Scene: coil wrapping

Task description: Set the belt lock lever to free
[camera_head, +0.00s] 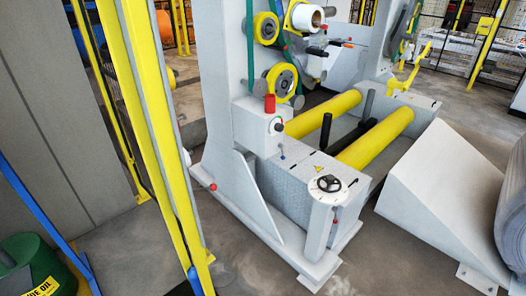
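A grey coil wrapping machine (222,100) stands in the middle. A green belt (249,45) runs by yellow-rimmed pulleys (282,80) on its upright. Small levers or knobs show on it: one with a red ball (212,187) at the upright's left foot, one with a blue end (282,155) below the control box, and one with a red end (335,221) on the handwheel post. A black-handled part (317,52) sits beside the upper pulleys. I cannot tell which is the belt lock lever or its setting. Neither gripper is in view.
Two yellow rollers (376,137) lie behind the handwheel (329,184). A yellow post (165,130) and fence stand at left. A green drum (38,268) is at lower left. A grey ramp (440,195) and coil (511,215) are at right.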

